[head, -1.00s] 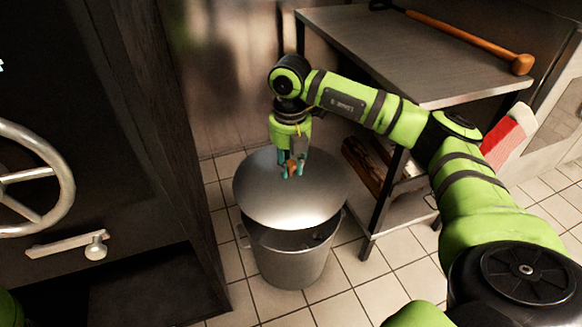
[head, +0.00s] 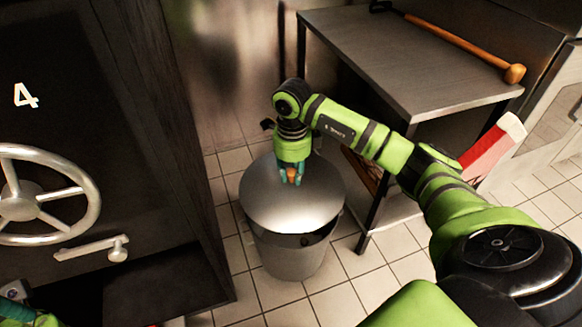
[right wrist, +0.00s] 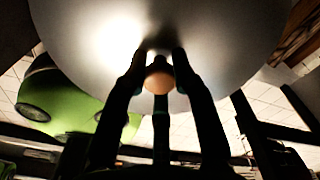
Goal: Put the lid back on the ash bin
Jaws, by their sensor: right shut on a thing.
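The lid (head: 285,205) is a round grey metal disc with a small orange knob. My right gripper (head: 291,175) is shut on the knob, above the lid's middle. In the right wrist view the fingers (right wrist: 160,75) close around the knob, with the lid (right wrist: 85,40) behind. The ash bin (head: 290,260) is a grey metal bucket upright on the tiles. The lid covers most of its mouth, shifted toward the back; a dark gap shows at the front right. I cannot tell whether lid and rim touch. A green and teal part of my left arm shows at bottom left, its jaws unclear.
A metal table (head: 400,60) stands behind on the right, with a wooden-handled tool (head: 460,42) on it. A red and white object (head: 490,148) is beside it. A dark cabinet with a handwheel (head: 45,195) stands at left. Tiled floor in front is free.

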